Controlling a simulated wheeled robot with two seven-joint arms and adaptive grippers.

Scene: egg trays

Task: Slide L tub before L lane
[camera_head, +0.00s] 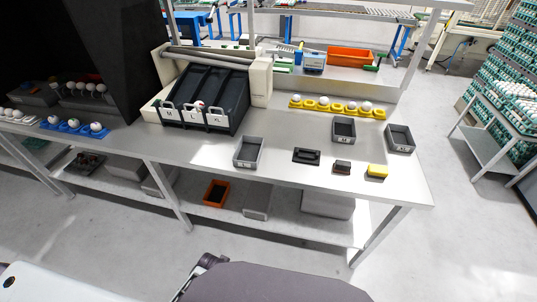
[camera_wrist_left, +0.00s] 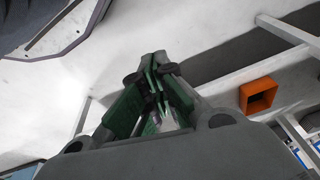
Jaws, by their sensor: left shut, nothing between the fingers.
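A black sorter with three sloping lanes (camera_head: 205,92) stands on the table. White labels on its front seem to read M, L and XL; the middle one marks the L lane (camera_head: 188,117). A pale egg shows near the lower end of the middle lane. Three grey tubs stand on the table: one (camera_head: 248,152) in front and right of the sorter, one (camera_head: 343,130) further right, one (camera_head: 400,138) near the right edge. Their small labels are too small to read surely. My left gripper (camera_wrist_left: 159,67) is shut and empty, away from the tubs. My right gripper is not seen.
A yellow holder with eggs (camera_head: 337,107) lies behind the tubs. A black tray (camera_head: 307,156), a dark brown block (camera_head: 342,168) and a yellow sponge (camera_head: 377,171) lie near the front edge. Blue egg holders (camera_head: 76,126) sit at left. The tabletop between sorter and front tub is clear.

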